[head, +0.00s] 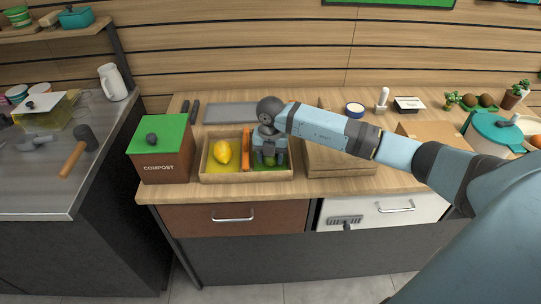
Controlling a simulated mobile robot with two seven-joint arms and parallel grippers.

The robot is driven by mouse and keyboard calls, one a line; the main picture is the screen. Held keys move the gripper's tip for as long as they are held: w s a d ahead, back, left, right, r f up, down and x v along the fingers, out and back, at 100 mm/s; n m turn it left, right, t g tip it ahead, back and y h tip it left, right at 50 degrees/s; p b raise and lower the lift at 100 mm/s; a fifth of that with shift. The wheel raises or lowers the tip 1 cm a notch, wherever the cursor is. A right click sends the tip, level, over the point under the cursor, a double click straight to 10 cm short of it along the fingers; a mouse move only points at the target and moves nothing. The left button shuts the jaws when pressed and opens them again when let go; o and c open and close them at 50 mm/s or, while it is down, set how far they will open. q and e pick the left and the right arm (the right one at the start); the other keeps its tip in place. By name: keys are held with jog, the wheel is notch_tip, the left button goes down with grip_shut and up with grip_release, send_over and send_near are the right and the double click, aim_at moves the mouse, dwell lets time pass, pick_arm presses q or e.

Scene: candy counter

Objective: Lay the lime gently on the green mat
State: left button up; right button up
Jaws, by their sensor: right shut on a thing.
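My right gripper (269,160) reaches down into the right compartment of a wooden tray (247,179). It is shut on the lime, a small green shape between the fingers that is mostly hidden by them. The green mat (283,168) lines that compartment under the gripper. I cannot tell whether the lime touches the mat. A yellow lemon (222,152) lies on a yellow mat (210,167) in the left compartment. My left gripper is not in view.
An orange divider (246,149) stands between the two compartments, close to my gripper. A compost box (161,165) with a green lid stands left of the tray. A wooden crate (340,164) stands to the right, under my forearm. A grey board (229,112) lies behind.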

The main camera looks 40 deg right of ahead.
jog(key=shift+f, duration=0.45)
dwell(0.3)
jog(key=o, duration=0.5)
jog(key=shift+c, duration=0.2)
jog(key=shift+r+p, duration=1.9)
jog(key=shift+r, duration=1.15)
jog(key=shift+o, duration=0.5)
jog(key=o, duration=0.5)
jog(key=shift+c, duration=0.2)
